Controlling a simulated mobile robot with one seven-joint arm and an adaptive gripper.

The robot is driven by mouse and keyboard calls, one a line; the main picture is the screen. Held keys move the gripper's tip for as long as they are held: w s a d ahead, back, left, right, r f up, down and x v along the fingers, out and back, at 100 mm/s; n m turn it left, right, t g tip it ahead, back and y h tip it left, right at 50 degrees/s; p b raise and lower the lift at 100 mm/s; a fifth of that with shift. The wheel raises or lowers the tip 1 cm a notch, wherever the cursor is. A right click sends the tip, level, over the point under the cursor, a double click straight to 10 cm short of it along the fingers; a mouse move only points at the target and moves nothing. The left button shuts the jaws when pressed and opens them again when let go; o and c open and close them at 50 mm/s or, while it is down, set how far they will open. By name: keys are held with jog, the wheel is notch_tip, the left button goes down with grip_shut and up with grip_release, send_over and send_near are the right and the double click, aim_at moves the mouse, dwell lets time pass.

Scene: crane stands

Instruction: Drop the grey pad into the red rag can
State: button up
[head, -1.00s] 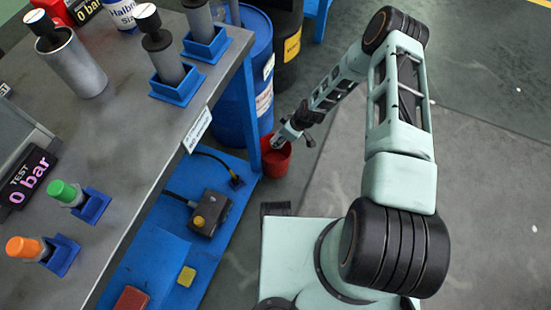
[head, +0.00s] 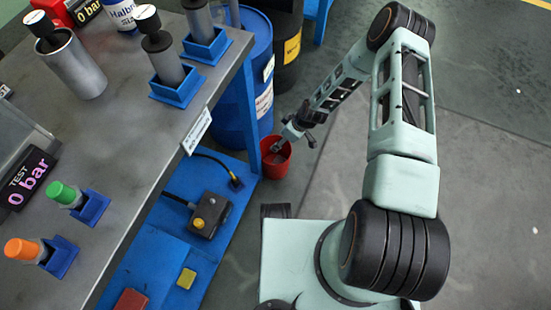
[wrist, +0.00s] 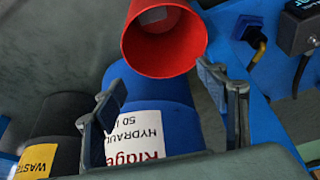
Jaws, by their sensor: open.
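The red rag can (head: 275,168) stands on the floor beside the blue lower shelf in the head view. The wrist view looks into its open mouth (wrist: 165,62). My gripper (head: 287,142) is over the can's rim in the head view.
A blue drum (head: 243,100) and a black waste drum (head: 284,62) stand behind the can. The floor at right is clear.

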jog(key=v, duration=1)
jog(key=shift+r, duration=0.2)
